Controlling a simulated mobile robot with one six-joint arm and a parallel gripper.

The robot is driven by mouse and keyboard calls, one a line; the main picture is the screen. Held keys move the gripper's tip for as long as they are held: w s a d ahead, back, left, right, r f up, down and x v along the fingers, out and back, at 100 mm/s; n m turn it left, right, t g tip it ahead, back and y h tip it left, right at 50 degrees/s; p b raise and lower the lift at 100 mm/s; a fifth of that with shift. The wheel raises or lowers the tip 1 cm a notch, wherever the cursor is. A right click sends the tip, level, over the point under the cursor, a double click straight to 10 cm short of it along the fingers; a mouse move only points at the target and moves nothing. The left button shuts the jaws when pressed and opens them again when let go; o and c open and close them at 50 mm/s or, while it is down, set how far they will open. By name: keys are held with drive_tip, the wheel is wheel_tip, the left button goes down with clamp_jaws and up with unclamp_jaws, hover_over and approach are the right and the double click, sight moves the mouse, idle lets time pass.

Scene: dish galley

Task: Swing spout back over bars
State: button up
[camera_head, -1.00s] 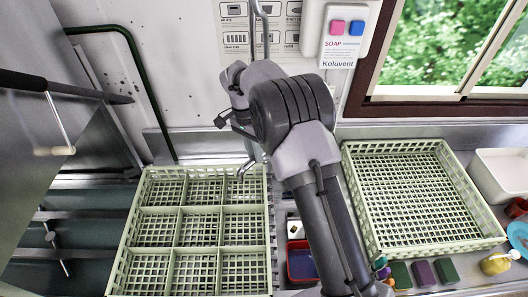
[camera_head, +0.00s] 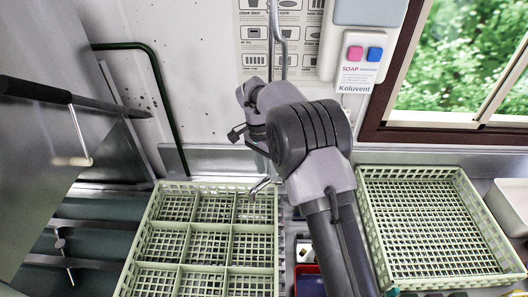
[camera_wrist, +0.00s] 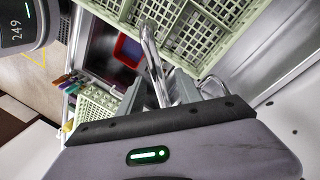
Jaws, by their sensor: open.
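The silver spout (camera_head: 262,187) shows in the head view below my wrist, its bent tip at the back right corner of the compartment rack (camera_head: 205,226). Its upper part is hidden behind my arm. In the wrist view the spout (camera_wrist: 152,55) is a shiny tube running down to my gripper (camera_wrist: 176,93). My gripper is open, with its grey fingers close around the tube; I cannot tell whether they touch it. In the head view the fingers are mostly hidden by the wrist. I cannot tell which parts are the task's bars; metal bars (camera_head: 95,225) cross the opening at the left.
A second green rack (camera_head: 435,225) stands to the right. A red-rimmed tray (camera_head: 308,283) lies between the racks. A soap dispenser (camera_head: 360,60) and vertical pipes (camera_head: 282,50) are on the back wall. A grey panel with a handle (camera_head: 70,130) stands at the left.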

wheel_tip(320, 180, up, 16)
drive_tip(key=w+a+p, duration=0.2)
drive_tip(key=p, duration=0.2)
drive_tip(key=shift+w, duration=0.15)
